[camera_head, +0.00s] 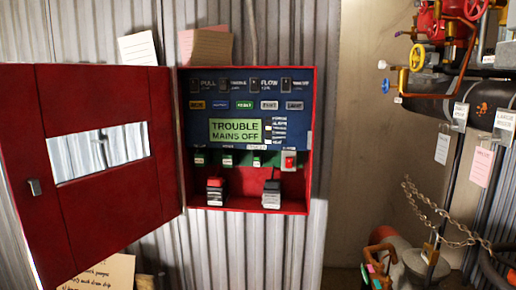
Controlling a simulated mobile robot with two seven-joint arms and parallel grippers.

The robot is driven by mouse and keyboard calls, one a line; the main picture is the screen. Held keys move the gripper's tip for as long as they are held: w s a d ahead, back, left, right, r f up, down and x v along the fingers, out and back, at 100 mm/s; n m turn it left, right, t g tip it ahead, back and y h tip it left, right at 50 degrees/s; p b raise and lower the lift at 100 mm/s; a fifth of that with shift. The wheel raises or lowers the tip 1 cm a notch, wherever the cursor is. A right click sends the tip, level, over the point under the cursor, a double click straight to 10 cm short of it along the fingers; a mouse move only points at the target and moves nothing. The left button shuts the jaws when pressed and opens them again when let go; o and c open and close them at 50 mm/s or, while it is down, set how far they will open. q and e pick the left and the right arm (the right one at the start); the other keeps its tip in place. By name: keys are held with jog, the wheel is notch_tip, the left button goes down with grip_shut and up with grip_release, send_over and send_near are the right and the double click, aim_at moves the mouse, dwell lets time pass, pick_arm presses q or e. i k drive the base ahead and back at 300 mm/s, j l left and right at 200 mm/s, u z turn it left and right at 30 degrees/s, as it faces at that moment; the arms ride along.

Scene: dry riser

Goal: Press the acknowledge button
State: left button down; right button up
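A red alarm panel box (309,140) hangs on the corrugated wall with its door (95,190) swung open to the left. Its dark blue face carries a green display (236,131) reading "TROUBLE MAINS OFF". A red button or switch (289,160) sits on a pale block at lower right. Neither gripper is in view.
Two batteries, one with a red top (215,190) and a dark one (271,194), stand in the box bottom. Pipes with a red handwheel (475,8), a yellow handwheel (417,57) and a hanging chain (440,215) are at right. Space before the panel looks clear.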

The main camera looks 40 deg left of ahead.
aim_at(192, 105)
jog(key=u, duration=1.55)
